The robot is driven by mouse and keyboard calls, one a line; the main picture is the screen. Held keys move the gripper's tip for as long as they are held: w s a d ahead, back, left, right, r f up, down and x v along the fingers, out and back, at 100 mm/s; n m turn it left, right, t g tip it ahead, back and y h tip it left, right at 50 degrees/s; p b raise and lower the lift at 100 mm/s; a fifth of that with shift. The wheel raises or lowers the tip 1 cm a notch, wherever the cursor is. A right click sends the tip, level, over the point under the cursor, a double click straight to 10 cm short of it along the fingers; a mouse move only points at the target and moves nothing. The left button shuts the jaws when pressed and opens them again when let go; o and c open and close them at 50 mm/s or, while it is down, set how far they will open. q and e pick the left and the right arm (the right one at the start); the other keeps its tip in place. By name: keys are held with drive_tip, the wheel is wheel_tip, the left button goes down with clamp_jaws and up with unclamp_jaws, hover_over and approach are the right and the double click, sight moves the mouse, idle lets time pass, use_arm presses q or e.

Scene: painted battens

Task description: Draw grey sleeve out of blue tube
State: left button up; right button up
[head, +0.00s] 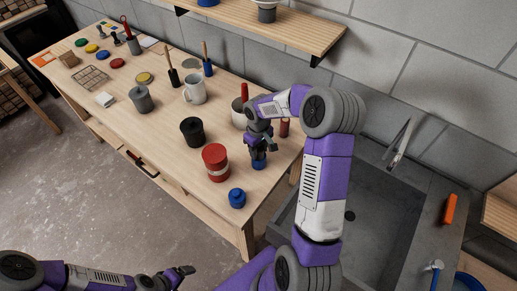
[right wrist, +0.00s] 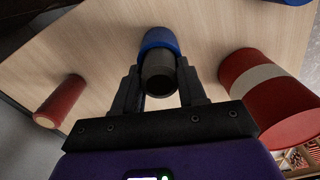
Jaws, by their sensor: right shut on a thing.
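The blue tube (head: 258,164) stands on the wooden table near its right end, and it also shows in the right wrist view (right wrist: 158,38). The grey sleeve (right wrist: 158,75) sticks out of the tube's open end, with its round dark opening towards the camera. My right gripper (head: 258,147) is above the tube, its fingers (right wrist: 159,85) shut on the sleeve from both sides. How much of the sleeve is inside the tube is hidden. My left gripper (head: 184,271) is low in the head view, away from the table; its finger gap is unclear.
A red can with a white band (head: 215,160) stands left of the tube, and a blue lidded piece (head: 237,198) is in front. A red cylinder (head: 284,127) is behind on the right. A black cup (head: 192,131) is farther left. A sink (head: 375,205) adjoins the table.

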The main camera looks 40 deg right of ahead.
drive_tip(key=shift+r+p, duration=2.8)
drive_tip(key=shift+r, duration=1.15)
wheel_tip(320, 180, up, 3)
drive_tip(key=shift+p, duration=1)
